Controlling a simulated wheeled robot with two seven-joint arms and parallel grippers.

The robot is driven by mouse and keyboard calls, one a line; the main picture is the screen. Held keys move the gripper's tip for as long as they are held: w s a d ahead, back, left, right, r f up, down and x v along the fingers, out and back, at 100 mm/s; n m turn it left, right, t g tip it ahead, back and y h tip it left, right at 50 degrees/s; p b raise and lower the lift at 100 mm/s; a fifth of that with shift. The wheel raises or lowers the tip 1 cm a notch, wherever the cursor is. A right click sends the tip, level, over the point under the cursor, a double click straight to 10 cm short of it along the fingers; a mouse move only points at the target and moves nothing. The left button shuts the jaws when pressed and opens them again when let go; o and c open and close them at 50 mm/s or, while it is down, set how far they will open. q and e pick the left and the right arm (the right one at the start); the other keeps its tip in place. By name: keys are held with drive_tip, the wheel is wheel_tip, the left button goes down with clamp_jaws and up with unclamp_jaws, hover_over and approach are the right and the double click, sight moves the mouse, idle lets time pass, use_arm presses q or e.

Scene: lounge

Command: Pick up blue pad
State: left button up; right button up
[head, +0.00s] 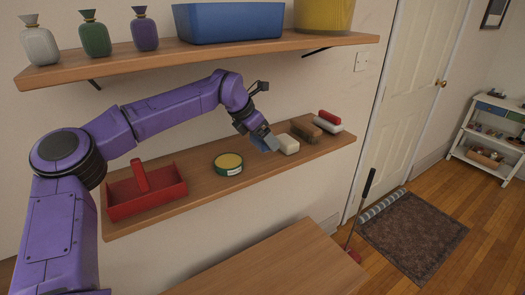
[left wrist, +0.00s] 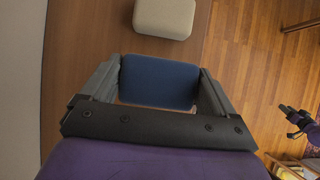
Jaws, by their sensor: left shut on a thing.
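The blue pad (left wrist: 158,82) is between the two fingers of my left gripper (left wrist: 160,88) in the left wrist view, with a finger against each side. In the head view the left gripper (head: 266,140) is over the lower shelf (head: 205,190), and the blue pad (head: 258,145) shows only partly beside the fingers. A cream block (head: 288,144) lies just to the right of the gripper; it also shows ahead of the pad in the left wrist view (left wrist: 165,17). I cannot tell whether the pad touches the shelf. My right gripper is not in the head view.
On the lower shelf are a red caddy (head: 150,195), a round tin (head: 228,164), a brown brush (head: 306,130) and a red-and-white block (head: 328,122). The upper shelf (head: 200,50) hangs above my arm. A wooden table (head: 275,265) stands below.

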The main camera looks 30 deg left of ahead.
use_arm(q)
drive_tip(key=shift+s+d+r+b, duration=0.15)
drive_tip(key=shift+d+r+b, duration=0.15)
drive_tip(key=shift+r, duration=0.3)
drive_tip(key=shift+s+d+r+b, duration=0.15)
drive_tip(key=shift+r+b, duration=0.15)
drive_tip(key=shift+r, duration=0.3)
drive_tip(key=s+d+b, duration=0.3)
drive_tip(key=s+d, duration=0.1)
drive_tip(key=d, duration=0.4)
drive_tip(key=s+d+b, duration=0.3)
drive_tip(key=s+d, duration=0.2)
drive_tip(key=d, duration=0.3)
drive_tip(key=shift+s+r+b, duration=0.2)
drive_tip(key=shift+s+b, duration=0.05)
drive_tip(key=shift+b, duration=0.15)
drive_tip(key=shift+o, duration=0.7)
drive_tip(key=shift+c, duration=0.2)
